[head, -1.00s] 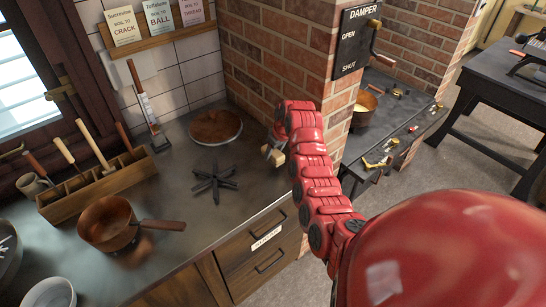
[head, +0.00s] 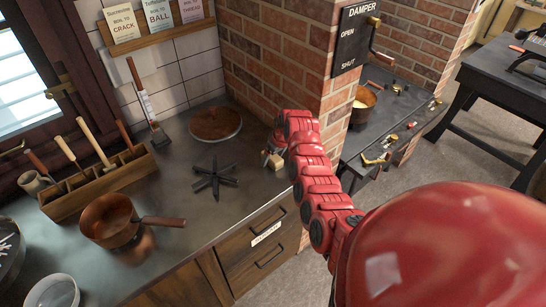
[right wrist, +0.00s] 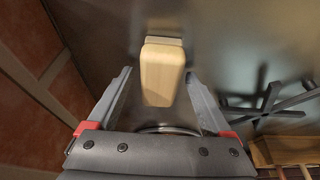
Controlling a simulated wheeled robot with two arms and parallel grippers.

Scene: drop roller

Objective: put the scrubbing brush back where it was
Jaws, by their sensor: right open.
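The scrubbing brush appears as a small pale wooden block (head: 274,161) on or just above the metal counter, beside the brick pillar. In the right wrist view its wooden body (right wrist: 162,72) lies between and ahead of the fingers, with a gap on each side. My right gripper (right wrist: 160,88) is open around it; in the head view the gripper (head: 272,155) is small and partly hidden by its own arm. The brush's bristles are not visible. My left gripper is not in view.
A black star-shaped trivet (head: 214,178) stands left of the brush, with a round copper-coloured lid (head: 216,124) behind. A copper pan (head: 112,220) and a wooden tool rack (head: 98,187) are further left. The brick pillar (head: 275,65) rises close to the gripper.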

